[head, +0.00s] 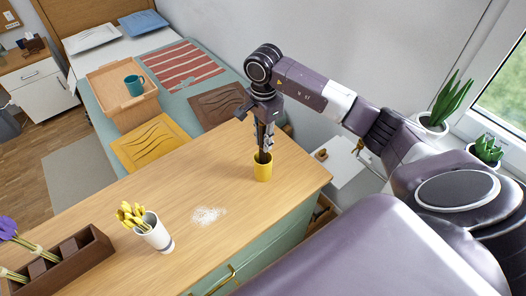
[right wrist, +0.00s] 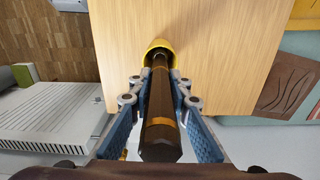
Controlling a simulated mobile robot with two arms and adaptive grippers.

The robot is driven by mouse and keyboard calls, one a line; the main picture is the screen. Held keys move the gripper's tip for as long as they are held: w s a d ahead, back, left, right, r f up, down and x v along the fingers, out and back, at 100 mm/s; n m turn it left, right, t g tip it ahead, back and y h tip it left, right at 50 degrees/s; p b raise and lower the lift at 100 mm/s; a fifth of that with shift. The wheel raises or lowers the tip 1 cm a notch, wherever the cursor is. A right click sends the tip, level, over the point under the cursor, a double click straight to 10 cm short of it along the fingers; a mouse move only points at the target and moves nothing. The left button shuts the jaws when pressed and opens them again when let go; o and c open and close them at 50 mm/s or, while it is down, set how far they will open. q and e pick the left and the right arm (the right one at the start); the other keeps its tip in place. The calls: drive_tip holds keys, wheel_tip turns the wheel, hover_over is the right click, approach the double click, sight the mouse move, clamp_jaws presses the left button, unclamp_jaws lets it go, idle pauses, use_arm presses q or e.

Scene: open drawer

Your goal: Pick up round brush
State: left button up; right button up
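The round brush (right wrist: 160,110) stands handle up in a yellow cup, its handle dark brown with gold bands. Its bristle end is not visible. The yellow cup (head: 263,172) is on the wooden counter near its right end, and its rim also shows in the right wrist view (right wrist: 156,44). My right gripper (head: 261,150) points down over the cup. In the right wrist view its blue-padded fingers (right wrist: 160,76) lie on both sides of the handle, with the tips close in against it just above the rim. My left gripper is not in view.
White powder (head: 208,215) lies mid-counter. Potted plants (head: 438,112) stand by the window. The counter around the yellow cup is clear.

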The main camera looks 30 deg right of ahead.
clamp_jaws()
